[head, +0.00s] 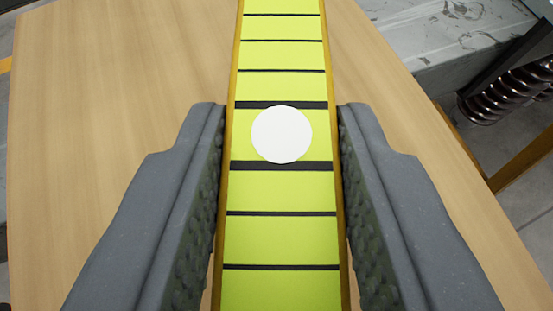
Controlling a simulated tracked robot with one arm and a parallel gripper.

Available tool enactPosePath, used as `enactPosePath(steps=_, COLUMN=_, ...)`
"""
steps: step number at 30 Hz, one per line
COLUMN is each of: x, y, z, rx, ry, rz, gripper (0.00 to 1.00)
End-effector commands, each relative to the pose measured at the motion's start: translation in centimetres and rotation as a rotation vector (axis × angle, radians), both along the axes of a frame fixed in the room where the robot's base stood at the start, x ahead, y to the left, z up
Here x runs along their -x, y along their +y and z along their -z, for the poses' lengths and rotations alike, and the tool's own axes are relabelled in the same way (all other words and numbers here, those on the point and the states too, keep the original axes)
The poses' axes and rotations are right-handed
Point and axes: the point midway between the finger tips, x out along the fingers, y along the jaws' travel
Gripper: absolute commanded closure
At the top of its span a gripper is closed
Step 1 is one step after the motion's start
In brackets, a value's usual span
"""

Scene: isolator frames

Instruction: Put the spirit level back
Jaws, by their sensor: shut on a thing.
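The spirit level (280,190) is a long yellow-green bar with black cross lines, amber side edges and a white disc at its middle. It runs up the centre of the head view and leaves the picture at top and bottom. My gripper (282,115) is shut on it, with one dark grey padded finger against each long side, level with the white disc. I cannot tell whether the bar touches the wooden surface below. Both ends of the bar are out of view.
A light wooden tabletop (110,90) lies below, bare on the left and right. Beyond its right edge are a grey stained metal surface (440,70), a dark coiled part (505,95) and a wooden bar (525,160). Grey floor shows at the lower right.

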Motion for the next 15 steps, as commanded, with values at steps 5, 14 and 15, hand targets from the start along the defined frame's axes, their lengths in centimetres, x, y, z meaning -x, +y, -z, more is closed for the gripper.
enactPosePath(steps=5, x=0.0, y=0.0, z=2.4, rx=0.0, ry=0.001, rz=0.0, gripper=1.0)
enactPosePath(steps=14, x=0.0, y=0.0, z=2.3, rx=0.0, ry=-0.001, rz=0.0, gripper=1.0)
enactPosePath(steps=15, x=0.0, y=0.0, z=2.5, rx=0.0, ry=0.0, rz=0.0, gripper=1.0)
